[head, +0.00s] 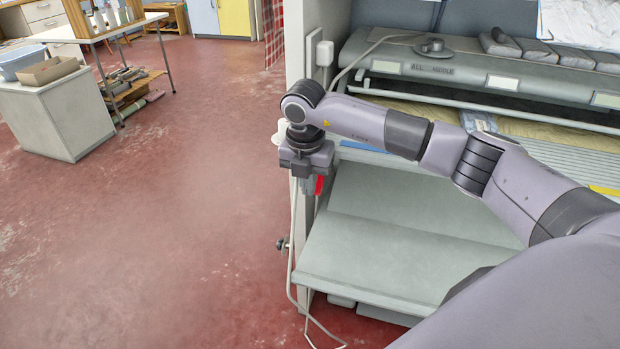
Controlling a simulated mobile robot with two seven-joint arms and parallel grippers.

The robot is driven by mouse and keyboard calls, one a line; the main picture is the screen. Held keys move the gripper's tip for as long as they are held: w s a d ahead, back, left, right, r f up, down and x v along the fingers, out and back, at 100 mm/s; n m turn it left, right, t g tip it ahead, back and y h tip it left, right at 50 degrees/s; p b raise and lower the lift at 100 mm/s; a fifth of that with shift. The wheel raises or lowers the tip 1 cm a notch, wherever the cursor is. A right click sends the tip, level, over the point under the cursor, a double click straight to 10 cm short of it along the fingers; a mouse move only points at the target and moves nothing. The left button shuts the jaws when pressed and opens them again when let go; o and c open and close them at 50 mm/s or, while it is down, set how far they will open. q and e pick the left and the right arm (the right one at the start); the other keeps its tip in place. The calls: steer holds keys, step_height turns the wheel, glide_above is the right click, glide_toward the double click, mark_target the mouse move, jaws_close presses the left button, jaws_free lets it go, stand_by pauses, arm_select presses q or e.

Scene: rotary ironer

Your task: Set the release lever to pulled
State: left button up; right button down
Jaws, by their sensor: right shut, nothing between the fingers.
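The rotary ironer (385,235) stands at the right, with a grey sloping panel below its roller section. A small red piece (319,185) shows at the ironer's left end, just right of and below my gripper body. It may be the release lever's grip; its full shape and position are hidden by my gripper. My right gripper (307,195) points down beside this red piece, its jaws shut and empty. I cannot tell whether it touches the red piece. My left gripper is not in view.
A pale end panel (302,75) with a white box (325,53) and a hanging cable borders the ironer's left side. A grey cabinet (58,115) and a table (100,33) stand at the far left. The red floor (180,200) between is clear.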

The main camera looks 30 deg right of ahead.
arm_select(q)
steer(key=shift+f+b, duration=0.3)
arm_select(e)
steer(key=shift+d+f, duration=0.1)
steer(key=shift+f, duration=1.05)
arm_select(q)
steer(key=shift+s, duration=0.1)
arm_select(e)
steer(key=shift+d, duration=0.1)
